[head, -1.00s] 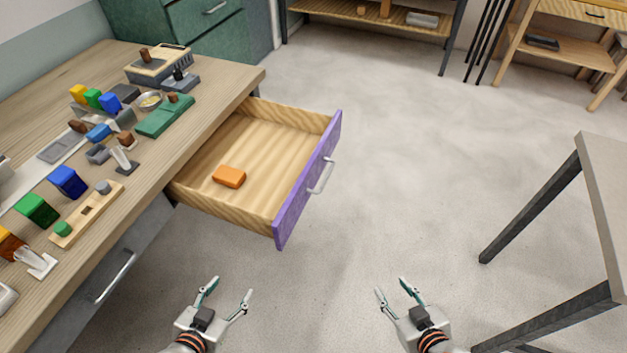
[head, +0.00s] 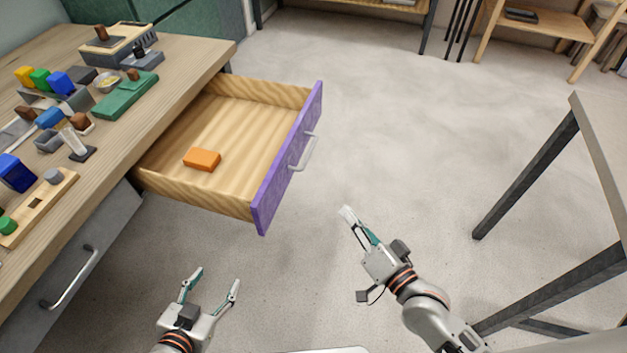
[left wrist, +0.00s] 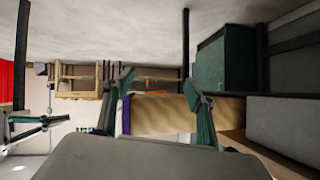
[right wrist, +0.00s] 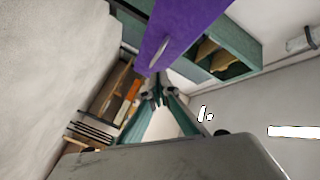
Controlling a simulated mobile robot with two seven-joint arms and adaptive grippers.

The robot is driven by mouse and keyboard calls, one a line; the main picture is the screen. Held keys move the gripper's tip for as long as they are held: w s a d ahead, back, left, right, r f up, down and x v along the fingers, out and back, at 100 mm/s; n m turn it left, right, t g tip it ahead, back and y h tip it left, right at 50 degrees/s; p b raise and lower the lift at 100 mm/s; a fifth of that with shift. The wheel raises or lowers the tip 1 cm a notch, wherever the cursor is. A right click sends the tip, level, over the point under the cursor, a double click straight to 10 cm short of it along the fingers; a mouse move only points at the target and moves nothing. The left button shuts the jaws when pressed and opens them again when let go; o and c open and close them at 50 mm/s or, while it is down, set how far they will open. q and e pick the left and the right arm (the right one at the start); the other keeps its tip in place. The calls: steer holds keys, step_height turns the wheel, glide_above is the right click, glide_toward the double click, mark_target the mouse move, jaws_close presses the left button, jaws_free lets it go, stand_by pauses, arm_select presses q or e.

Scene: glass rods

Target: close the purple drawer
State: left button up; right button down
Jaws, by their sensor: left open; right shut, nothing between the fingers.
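The purple drawer (head: 291,158) stands pulled out from the wooden workbench, with a pale wood inside and a silver handle (head: 303,152) on its purple front. An orange block (head: 202,159) lies in it. My right gripper (head: 347,212) is shut and empty, in front of and below the drawer front, apart from it. The purple front also shows in the right wrist view (right wrist: 185,28), above the fingertips. My left gripper (head: 216,277) is open and empty, on the near side of the drawer. The drawer's side shows between its fingers in the left wrist view (left wrist: 160,113).
The workbench (head: 190,62) at left carries coloured blocks and several small fixtures. A grey drawer (head: 85,260) below it is shut. A table (head: 605,130) with dark legs stands at right. The floor before the purple front is clear.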

steer(key=w+f+m+t+b, duration=0.2)
steer(key=w+f+m+b, duration=0.3)
steer(key=m, duration=0.4)
arm_select(q)
step_height(320, 180, down, 8)
steer(key=s+b, duration=0.1)
steer(key=s, duration=0.1)
steer(key=shift+g, duration=0.3)
arm_select(e)
steer(key=w+a+r+m, duration=0.1)
steer(key=w+a+r, duration=0.2)
steer(key=w+a, duration=0.3)
steer(key=w, duration=0.4)
steer(key=shift+w+a+m+t, duration=0.2)
steer(key=shift+w+m+t, duration=0.1)
steer(key=shift+w+m, duration=0.1)
arm_select(q)
steer(key=shift+s, duration=0.1)
